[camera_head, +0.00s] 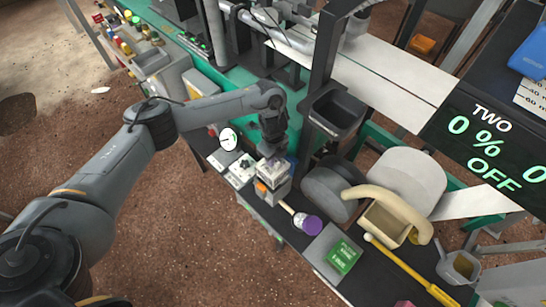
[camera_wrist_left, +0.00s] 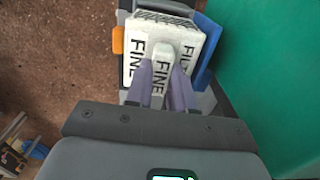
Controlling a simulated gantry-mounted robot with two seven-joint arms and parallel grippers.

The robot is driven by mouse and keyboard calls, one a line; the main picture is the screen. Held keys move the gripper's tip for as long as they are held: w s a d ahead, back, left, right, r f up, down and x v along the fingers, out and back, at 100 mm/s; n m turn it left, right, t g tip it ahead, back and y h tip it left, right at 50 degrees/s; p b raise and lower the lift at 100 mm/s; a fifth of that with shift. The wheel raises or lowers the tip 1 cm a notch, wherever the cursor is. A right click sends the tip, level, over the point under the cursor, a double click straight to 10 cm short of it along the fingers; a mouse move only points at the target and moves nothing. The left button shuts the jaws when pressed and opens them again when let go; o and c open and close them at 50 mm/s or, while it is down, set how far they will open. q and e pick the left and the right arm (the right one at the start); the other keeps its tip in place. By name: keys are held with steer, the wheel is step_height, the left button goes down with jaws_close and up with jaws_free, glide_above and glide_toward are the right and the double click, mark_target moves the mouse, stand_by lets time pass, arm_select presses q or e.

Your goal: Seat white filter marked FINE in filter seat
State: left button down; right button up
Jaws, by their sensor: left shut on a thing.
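The white filter marked FINE (camera_wrist_left: 190,42) fills the top middle of the left wrist view, with FINE printed on its face and on its raised tab. My left gripper (camera_wrist_left: 162,80) is shut on that tab, its two purple-grey fingers on either side. In the head view the filter (camera_head: 271,167) is under my left gripper, at the top of a grey housing (camera_head: 275,192) with an orange part on its front. This housing looks like the filter seat. I cannot tell how deep the filter sits in it. My right gripper is not in view.
A blue piece (camera_wrist_left: 207,50) stands close beside the filter. A purple-capped tool (camera_head: 307,223), a green box (camera_head: 343,257) and a yellow-handled tool (camera_head: 410,270) lie along the dark bench. A round white gauge (camera_head: 228,139) stands left of the housing. A black bin (camera_head: 338,112) is behind.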

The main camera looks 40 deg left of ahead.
arm_select(q)
steer(key=shift+s, duration=0.1)
stand_by(0.3)
steer(key=shift+r+p, duration=0.1)
steer(key=shift+p, duration=0.35)
steer(key=shift+f+b, duration=1.55)
steer(key=shift+f, duration=1.45)
steer(key=shift+p, duration=0.4)
steer(key=shift+p, duration=0.35)
